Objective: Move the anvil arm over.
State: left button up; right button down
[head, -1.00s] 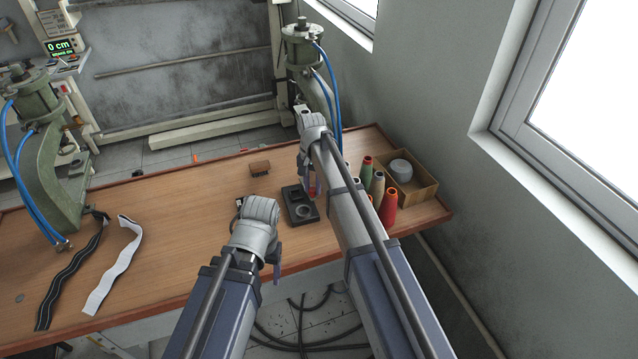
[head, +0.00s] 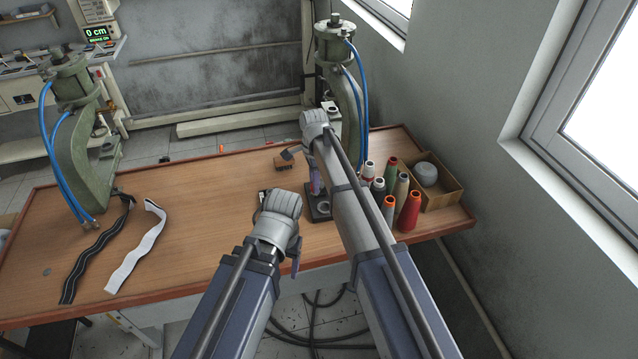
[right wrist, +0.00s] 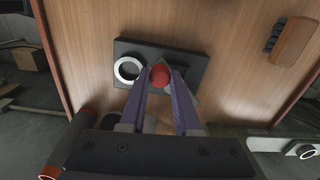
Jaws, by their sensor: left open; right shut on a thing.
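A black base plate (head: 318,212) lies on the table and shows well in the right wrist view (right wrist: 194,64). A pale ring (right wrist: 128,69) is on its left part in that view. A small grey arm (right wrist: 171,88) with a red knob (right wrist: 160,74) lies over the plate beside the ring, partly hidden by my fingers. My right gripper (right wrist: 160,78) is shut on the red knob; in the head view its fingers (head: 315,181) point down over the plate. My left gripper (head: 296,262) is open and empty, near the table's front edge.
Thread cones (head: 409,211) and a wooden box (head: 441,189) stand right of the plate. A brown block (head: 284,165) lies behind it. Green presses stand at the left (head: 82,140) and back right (head: 338,75). Black and white strips lie left; the table's middle is clear.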

jog(key=shift+w+a+m, duration=0.15)
jog(key=shift+a+m, duration=0.1)
jog(key=shift+m, duration=0.15)
dwell(0.3)
jog(key=c, duration=0.6)
grip_release()
notch_tip(320, 180, up, 8)
jog(key=p, duration=0.8)
jog(key=shift+f, duration=0.1)
